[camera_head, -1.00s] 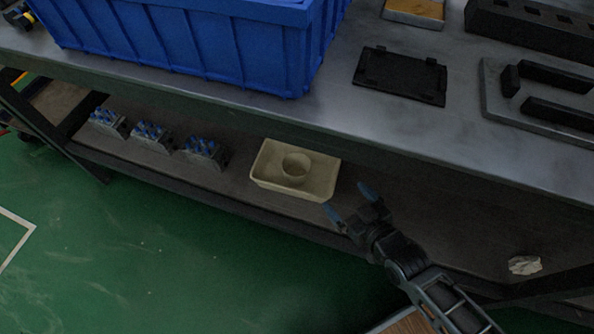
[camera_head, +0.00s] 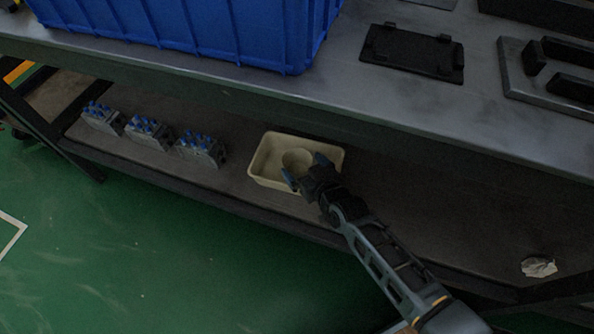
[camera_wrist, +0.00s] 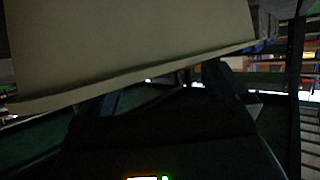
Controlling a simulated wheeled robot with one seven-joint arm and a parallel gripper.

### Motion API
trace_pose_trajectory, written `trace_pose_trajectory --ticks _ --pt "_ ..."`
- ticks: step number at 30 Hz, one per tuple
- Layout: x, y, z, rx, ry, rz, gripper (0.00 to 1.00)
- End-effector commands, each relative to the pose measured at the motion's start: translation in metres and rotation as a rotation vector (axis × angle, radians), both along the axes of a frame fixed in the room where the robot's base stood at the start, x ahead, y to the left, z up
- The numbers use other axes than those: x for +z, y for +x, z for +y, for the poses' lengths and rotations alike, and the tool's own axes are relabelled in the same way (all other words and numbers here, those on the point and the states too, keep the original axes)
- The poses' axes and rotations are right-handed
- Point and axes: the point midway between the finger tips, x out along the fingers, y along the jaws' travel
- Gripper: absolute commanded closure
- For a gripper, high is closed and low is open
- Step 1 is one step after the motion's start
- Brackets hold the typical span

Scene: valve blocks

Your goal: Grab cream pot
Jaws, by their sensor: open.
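Several grey blocks with blue tops (camera_head: 148,132) stand left of the tray. The workbench top (camera_head: 340,90) overhangs the shelf and carries a blue crate (camera_head: 215,35) and black parts (camera_head: 412,52). A pale crumpled lump (camera_head: 538,267) lies at the right.

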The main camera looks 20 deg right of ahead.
Motion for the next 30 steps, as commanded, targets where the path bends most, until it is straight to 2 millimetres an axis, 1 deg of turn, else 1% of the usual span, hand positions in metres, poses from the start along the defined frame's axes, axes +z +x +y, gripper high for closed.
trace_pose_trajectory --ticks 1,6,11,18,20,30 --pt "-0.009 0.007 0.002 0.001 0.003 -0.003 0.0" --pt "-0.014 0.021 0.002 -0.001 0.002 -0.002 0.0" --pt "-0.014 0.027 0.002 0.0 0.001 -0.001 0.0" --pt "-0.012 0.028 0.002 0.0 0.0 0.0 0.0" --pt "-0.012 0.028 0.001 0.0 0.0 0.0 0.05" --pt "-0.013 0.027 0.001 0.0 0.0 0.0 0.37"
